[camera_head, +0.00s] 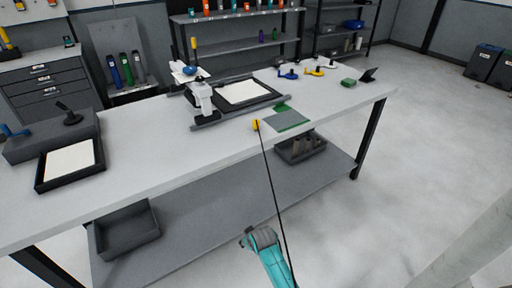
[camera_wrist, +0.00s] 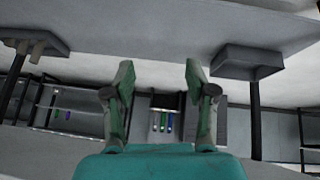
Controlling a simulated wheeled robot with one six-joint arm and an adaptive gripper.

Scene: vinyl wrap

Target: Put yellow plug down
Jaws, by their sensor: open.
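A small yellow piece, which looks like the yellow plug (camera_head: 256,125), sits at the front edge of the workbench (camera_head: 170,150), left of a grey and green mat (camera_head: 288,121). A thin dark line runs from it down past my teal arm. My gripper (camera_wrist: 158,75) is open in the wrist view, with its two green fingers wide apart and nothing between them. In the head view my teal arm shows low, in front of the bench and well apart from the yellow piece. The gripper's fingers are not clear there.
A white device (camera_head: 201,98) and a black-framed tray (camera_head: 278,91) stand on the bench. Blue (camera_head: 288,75) and yellow (camera_head: 315,71) tools lie at the back right. Grey bins (camera_head: 128,230) and (camera_head: 301,150) sit below the top.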

